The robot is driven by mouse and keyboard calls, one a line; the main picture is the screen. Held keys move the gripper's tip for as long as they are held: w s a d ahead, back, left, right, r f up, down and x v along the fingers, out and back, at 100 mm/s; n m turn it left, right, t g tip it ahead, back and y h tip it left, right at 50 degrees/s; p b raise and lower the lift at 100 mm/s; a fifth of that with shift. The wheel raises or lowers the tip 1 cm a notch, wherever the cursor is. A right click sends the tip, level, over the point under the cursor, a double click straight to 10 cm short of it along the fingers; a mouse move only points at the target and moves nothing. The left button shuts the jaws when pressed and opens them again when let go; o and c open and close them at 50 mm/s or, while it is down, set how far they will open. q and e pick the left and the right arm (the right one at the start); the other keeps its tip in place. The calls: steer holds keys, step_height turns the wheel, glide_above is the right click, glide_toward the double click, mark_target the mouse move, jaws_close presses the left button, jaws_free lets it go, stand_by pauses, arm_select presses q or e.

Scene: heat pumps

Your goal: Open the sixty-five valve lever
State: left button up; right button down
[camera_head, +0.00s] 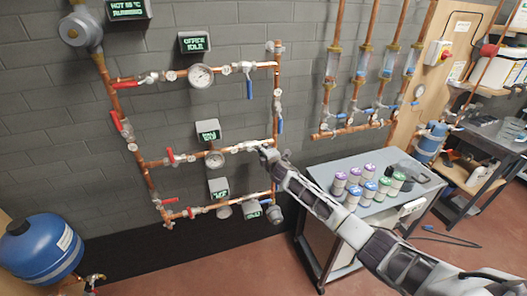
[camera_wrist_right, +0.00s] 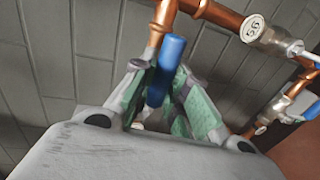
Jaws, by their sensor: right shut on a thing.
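My right gripper (camera_head: 267,153) reaches the right end of the middle copper pipe on the wall rig. In the right wrist view its green-padded fingers (camera_wrist_right: 165,100) are shut on a blue valve lever (camera_wrist_right: 172,52). The lever hangs down from a copper pipe joint at the top of that view, and its lower part lies between the fingers. No number shows on the held lever's valve. A neighbouring valve in the wrist view has a round tag (camera_wrist_right: 252,29) that seems to read 56, with a blue handle (camera_wrist_right: 296,47) beside it. My left gripper is not in view.
The rig carries a gauge (camera_head: 201,76), red levers (camera_head: 120,84), and another blue lever (camera_head: 249,88) on the upper pipe. A grey cart (camera_head: 385,216) with several capped bottles stands right of the rig, under my right arm. A blue tank (camera_head: 40,250) is at lower left.

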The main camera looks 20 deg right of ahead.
stand_by(0.3)
steer(key=c, duration=1.4)
jaws_free()
steer(key=shift+s+d+r, duration=0.1)
steer(key=shift+s+r, duration=0.3)
steer(key=shift+s, duration=1.55)
steer(key=shift+s+d+r, duration=0.1)
steer(key=shift+s+r, duration=0.3)
steer(key=shift+s, duration=1.6)
steer(key=shift+s+r, duration=0.4)
steer(key=shift+s, duration=1.55)
